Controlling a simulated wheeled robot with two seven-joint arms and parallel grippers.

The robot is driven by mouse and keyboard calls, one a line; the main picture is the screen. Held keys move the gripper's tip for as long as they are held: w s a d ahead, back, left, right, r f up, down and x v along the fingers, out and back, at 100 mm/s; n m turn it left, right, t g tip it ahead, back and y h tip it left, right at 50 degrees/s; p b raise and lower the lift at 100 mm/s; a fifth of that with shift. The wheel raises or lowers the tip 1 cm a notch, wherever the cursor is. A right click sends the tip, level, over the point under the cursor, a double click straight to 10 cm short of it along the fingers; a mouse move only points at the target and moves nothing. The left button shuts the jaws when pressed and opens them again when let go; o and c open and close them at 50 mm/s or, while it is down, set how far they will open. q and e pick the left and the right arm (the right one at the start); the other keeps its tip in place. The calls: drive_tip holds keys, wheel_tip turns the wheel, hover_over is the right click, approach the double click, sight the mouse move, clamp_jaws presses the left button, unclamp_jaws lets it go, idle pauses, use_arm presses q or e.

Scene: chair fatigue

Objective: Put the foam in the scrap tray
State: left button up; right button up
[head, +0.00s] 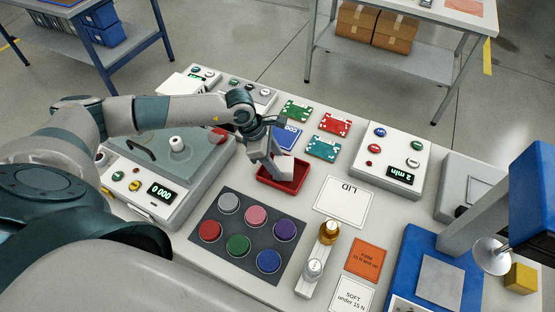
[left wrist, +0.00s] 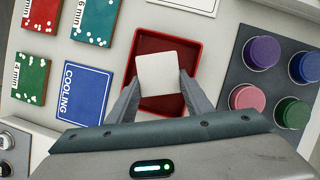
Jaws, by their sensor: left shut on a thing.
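My left gripper (left wrist: 158,98) is shut on a pale, square foam piece (left wrist: 157,73), with one finger at each side of it. In the left wrist view the foam overlaps the middle of the red scrap tray (left wrist: 195,50). In the head view my left gripper (head: 278,168) points down over the tray (head: 289,186) from its far left side. I cannot tell whether the foam touches the tray floor. The fingers and foam are hard to tell apart in the head view. My right gripper is not in view.
A dark mat with several coloured discs (head: 238,246) lies in front of the tray. The LID card (head: 343,201) is to its right, and coloured cards (head: 323,149) lie behind it. A grey machine (head: 175,160) stands left, and a blue-based press (head: 408,260) stands right.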

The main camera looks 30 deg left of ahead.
use_arm(q)
drive_tip(key=shift+f, duration=0.2)
drive_tip(key=shift+f+b, duration=0.1)
drive_tip(key=shift+b, duration=0.2)
drive_tip(key=o, duration=0.8)
drive_tip(key=shift+c, duration=0.2)
drive_tip(key=shift+r+p, duration=0.3)
drive_tip(key=shift+a+r+b, duration=0.1)
drive_tip(key=shift+b, duration=0.25)
drive_tip(key=b+v, duration=0.5)
drive_tip(key=v, duration=0.6)
drive_tip(key=shift+r, duration=0.3)
